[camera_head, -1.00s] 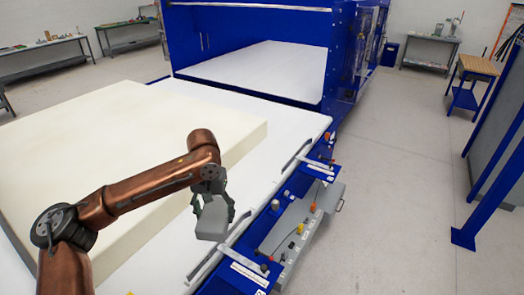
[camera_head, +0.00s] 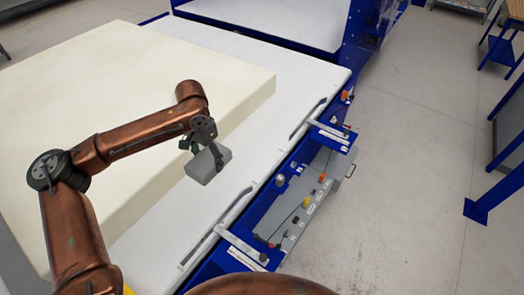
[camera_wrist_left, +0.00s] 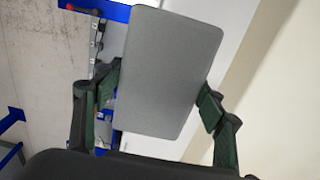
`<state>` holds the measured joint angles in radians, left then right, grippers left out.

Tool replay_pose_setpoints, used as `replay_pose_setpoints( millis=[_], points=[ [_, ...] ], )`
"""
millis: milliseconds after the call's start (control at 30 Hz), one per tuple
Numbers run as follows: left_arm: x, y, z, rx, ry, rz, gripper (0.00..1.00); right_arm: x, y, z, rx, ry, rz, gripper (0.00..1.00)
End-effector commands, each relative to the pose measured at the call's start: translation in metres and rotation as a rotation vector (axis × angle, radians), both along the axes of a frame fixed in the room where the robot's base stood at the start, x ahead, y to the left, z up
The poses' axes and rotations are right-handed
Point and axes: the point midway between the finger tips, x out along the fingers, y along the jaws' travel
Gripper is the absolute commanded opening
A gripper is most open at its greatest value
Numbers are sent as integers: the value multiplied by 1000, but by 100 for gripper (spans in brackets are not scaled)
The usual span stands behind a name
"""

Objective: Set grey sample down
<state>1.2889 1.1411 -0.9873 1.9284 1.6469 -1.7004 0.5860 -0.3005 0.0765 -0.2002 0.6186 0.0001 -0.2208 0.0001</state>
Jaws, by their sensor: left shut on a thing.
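The grey sample (camera_head: 210,165) is a small flat block with rounded edges. My left gripper (camera_head: 204,150) is shut on it, beside the cream foam block (camera_head: 135,95) and over the white table surface (camera_head: 262,135). In the left wrist view the sample (camera_wrist_left: 168,72) lies between the green-padded fingers of the gripper (camera_wrist_left: 160,95) and hides part of the table behind it. A gap between the sample's underside and the table cannot be made out clearly. My right gripper is not in view.
A blue frame edge with a metal rail (camera_head: 215,240) and a control panel (camera_head: 310,195) with knobs runs along the table's right side. The blue machine (camera_head: 362,35) stands behind. A bare white strip lies between foam and rail.

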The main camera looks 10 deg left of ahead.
Motion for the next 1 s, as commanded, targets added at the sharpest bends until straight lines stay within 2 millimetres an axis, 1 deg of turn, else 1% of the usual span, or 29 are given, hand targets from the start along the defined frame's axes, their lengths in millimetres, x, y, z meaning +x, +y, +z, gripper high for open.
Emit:
replay_pose_setpoints(
  millis=[33,167,233,300,467,533,600,767,1000],
  points=[
    [-1,10,-12,2,6,-81,44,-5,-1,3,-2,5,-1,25],
    [-7,30,-40,3,11,-325,44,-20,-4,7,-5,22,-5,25],
    [-12,41,-54,3,11,-457,44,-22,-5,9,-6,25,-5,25],
    [-19,50,-68,3,13,-591,44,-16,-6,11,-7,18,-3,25],
    [-39,73,-95,6,12,-903,44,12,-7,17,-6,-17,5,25],
    [-50,82,-107,6,14,-1041,44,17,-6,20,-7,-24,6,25],
    [-60,89,-118,8,13,-1183,44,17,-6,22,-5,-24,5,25],
    [-88,107,-140,9,13,-1509,44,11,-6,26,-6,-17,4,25],
    [-136,129,-168,12,9,-2014,44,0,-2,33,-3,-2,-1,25]
  ],
)
